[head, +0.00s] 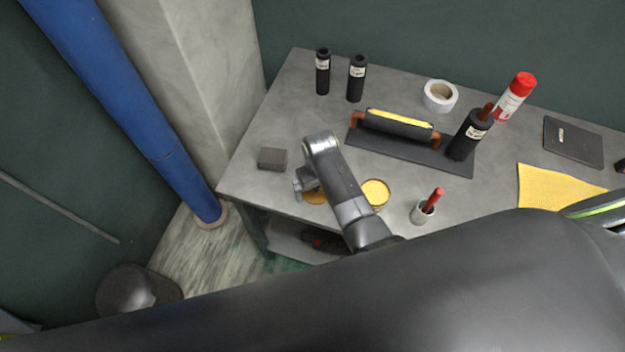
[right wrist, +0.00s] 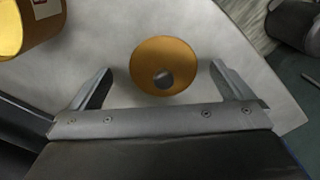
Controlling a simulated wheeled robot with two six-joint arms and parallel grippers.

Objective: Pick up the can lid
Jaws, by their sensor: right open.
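The can lid (right wrist: 163,58) is a round gold disc with a small grey round spot on it. In the right wrist view it lies on the grey table, ahead of and between my open fingers, apart from both. In the head view the lid (head: 315,197) is partly hidden by my right gripper (head: 303,186), which hovers over it near the table's front edge. My right gripper (right wrist: 160,85) is open and empty. A gold open can (head: 375,193) stands to the right of the lid; part of it (right wrist: 25,25) shows at the wrist view's upper left. My left gripper is not in view.
On the grey table (head: 240,185) a dark block (head: 272,159) lies left of my gripper. A cup with a red-handled tool (head: 424,211) stands right of the can.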

